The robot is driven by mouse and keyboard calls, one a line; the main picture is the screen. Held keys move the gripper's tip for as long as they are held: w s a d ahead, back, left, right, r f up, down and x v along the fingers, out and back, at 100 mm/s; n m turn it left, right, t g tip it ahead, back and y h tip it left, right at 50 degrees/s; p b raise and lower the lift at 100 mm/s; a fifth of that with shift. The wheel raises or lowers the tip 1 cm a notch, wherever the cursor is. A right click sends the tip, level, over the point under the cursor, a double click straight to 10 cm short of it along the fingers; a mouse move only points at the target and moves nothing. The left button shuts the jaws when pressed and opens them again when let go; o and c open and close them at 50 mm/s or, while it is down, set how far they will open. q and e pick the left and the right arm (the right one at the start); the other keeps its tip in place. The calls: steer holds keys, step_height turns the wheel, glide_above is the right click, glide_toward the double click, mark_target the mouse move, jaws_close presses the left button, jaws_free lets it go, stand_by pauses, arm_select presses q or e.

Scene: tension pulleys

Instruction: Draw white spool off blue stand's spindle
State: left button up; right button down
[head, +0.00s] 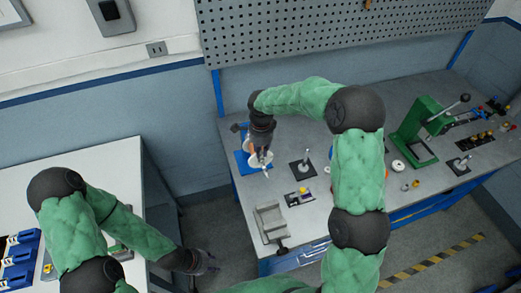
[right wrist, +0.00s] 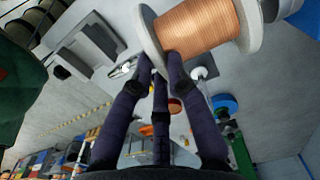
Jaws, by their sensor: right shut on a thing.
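The white spool (right wrist: 248,25), with white flanges and copper-coloured winding, is at the top of the right wrist view. The dark fingers of my right gripper (right wrist: 162,62) are shut on its near flange. In the head view the spool (head: 264,160) shows partly below my right gripper (head: 258,150), which hides much of it. The blue stand (head: 242,165) is beside and behind it on the table. Its spindle is hidden, so I cannot tell whether the spool is still around it. My left gripper (head: 207,262) is low between the two tables, its fingers too small and dark to read.
On the grey table (head: 235,205) are a black plate with an upright pin (head: 302,166), a small block with a yellow part (head: 300,196), a grey vise (head: 271,222) and a green press (head: 417,132). A pegboard (head: 340,30) stands behind. A white table (head: 120,165) is left.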

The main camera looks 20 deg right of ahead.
steer(key=shift+s+b, duration=0.35)
steer(key=shift+s, duration=0.4)
steer(key=shift+r, duration=0.1)
stand_by(0.8)
steer(key=shift+s, duration=0.1)
steer(key=shift+s+d+b, duration=0.1)
steer(key=shift+s+b, duration=0.9)
steer(key=shift+s, duration=0.6)
steer(key=shift+b, duration=0.45)
steer(key=shift+s, duration=0.2)
steer(key=shift+s+b, duration=0.75)
steer(key=shift+s, duration=0.85)
